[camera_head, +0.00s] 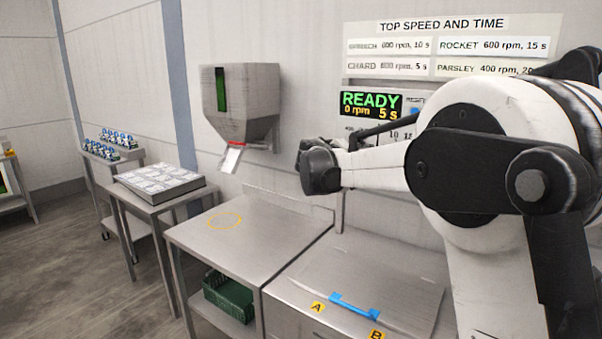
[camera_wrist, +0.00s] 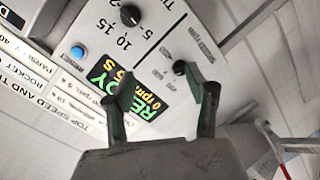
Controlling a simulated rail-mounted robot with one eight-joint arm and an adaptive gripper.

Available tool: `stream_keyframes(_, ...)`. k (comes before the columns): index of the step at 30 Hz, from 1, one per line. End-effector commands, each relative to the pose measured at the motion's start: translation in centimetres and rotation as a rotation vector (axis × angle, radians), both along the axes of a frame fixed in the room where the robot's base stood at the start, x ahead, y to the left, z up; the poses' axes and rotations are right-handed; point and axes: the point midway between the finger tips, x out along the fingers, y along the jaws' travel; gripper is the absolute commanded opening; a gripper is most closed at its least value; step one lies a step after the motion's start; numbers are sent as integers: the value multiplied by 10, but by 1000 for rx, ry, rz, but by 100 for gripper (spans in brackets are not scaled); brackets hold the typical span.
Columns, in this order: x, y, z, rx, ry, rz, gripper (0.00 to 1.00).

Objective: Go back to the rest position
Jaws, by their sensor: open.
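My gripper (camera_wrist: 164,94) is open and empty in the wrist view, its two green-lined fingers spread apart. Behind it is the control panel (camera_wrist: 152,38), with a READY display, a blue button (camera_wrist: 78,52) and black knobs. I cannot tell how far the fingers are from the panel. In the head view my arm reaches left across the wall, its dark wrist (camera_head: 320,168) raised above the tables. The fingers cannot be made out there. The display (camera_head: 371,105) reads READY, 0 rpm, 5 s. My arm partly covers the panel.
A closed lid (camera_head: 350,275) with a blue handle (camera_head: 354,306) lies below my arm, by labels A and B. The steel table (camera_head: 265,240) with a yellow ring is clear. A grey hopper (camera_head: 239,100) hangs on the wall. A green crate (camera_head: 229,296) sits under the table.

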Motion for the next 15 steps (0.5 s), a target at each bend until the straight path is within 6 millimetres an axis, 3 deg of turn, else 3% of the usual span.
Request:
stream_keyframes(6, -69, -32, 4, 128, 76, -24, 51)
stream_keyframes(15, -172, -60, -7, 309, 170, -41, 51)
